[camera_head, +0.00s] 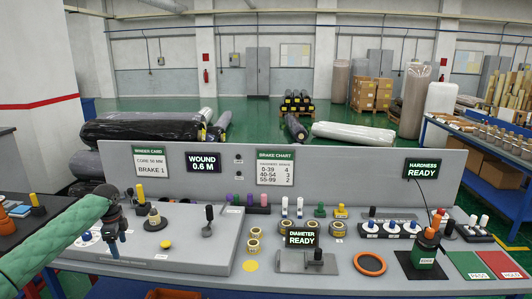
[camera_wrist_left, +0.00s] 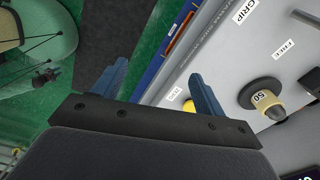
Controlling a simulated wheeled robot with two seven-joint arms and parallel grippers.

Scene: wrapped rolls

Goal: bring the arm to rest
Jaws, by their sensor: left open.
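My left arm (camera_head: 62,232) comes in from the left in a green padded sleeve. My left gripper (camera_head: 113,246) hangs over the left front part of the grey console (camera_head: 180,265), pointing down. In the left wrist view the gripper (camera_wrist_left: 158,75) has its two blue fingers wide apart with nothing between them. Green floor and the console's edge show beyond them. My right arm and gripper are in neither view.
A dark knob with a cream band marked 50 (camera_wrist_left: 265,100) stands on the console. Yellow-cored rolls (camera_head: 254,233), a diameter display (camera_head: 302,239), an orange ring (camera_head: 370,263) and a hardness tester (camera_head: 425,245) stand farther right. An upright panel (camera_head: 330,165) closes the back.

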